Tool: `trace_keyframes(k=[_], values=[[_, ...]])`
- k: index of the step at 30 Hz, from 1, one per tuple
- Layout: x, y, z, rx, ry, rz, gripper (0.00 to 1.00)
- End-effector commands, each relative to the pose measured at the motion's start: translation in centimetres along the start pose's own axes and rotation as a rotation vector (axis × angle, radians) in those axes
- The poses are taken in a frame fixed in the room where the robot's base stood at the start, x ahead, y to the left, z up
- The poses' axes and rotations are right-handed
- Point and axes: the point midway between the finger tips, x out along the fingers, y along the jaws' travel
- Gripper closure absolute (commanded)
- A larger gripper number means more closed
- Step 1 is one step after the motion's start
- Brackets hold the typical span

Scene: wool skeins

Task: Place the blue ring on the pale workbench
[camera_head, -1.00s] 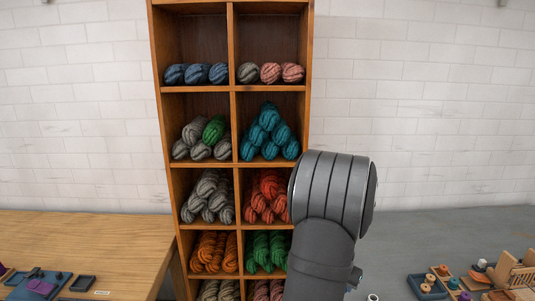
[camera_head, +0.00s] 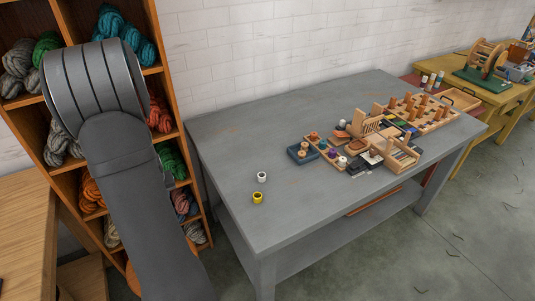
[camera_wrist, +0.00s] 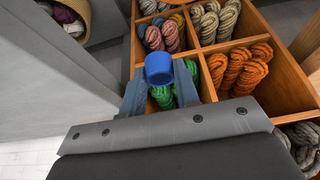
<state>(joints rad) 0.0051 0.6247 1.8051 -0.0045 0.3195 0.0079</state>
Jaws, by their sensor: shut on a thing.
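The blue ring (camera_wrist: 158,66) shows in the wrist view, held at the tips of my gripper (camera_wrist: 160,82). The two jaws are shut on it, one on each side, in front of the skein shelf. In the head view my arm covers the gripper and ring. A pale wood-topped bench (camera_head: 30,235) shows only in part at the left edge of the head view, left of the shelf. The ring is apart from it.
The skein shelf (camera_head: 165,75) stands behind my arm. A grey bench (camera_head: 320,205) fills the middle, with a white ring (camera_head: 262,177), a yellow ring (camera_head: 257,197) and wooden racks (camera_head: 415,110). Its front left top is mostly clear. A yellowish table (camera_head: 485,90) stands far right.

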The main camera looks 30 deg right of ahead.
Motion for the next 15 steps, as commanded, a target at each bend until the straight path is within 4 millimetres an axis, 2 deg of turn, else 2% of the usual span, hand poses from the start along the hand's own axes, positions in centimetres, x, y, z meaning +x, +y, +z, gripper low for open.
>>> trace_keyframes(k=[2,5,11,15], values=[[-0.1,1.2,-0.2,0.030,0.001,0.013,0.92],[-0.2,4.2,-0.4,0.105,0.002,0.044,0.92],[-1.2,13.3,-0.2,0.339,0.002,0.142,0.92],[-2.3,19.9,0.9,0.513,0.002,0.214,0.92]])
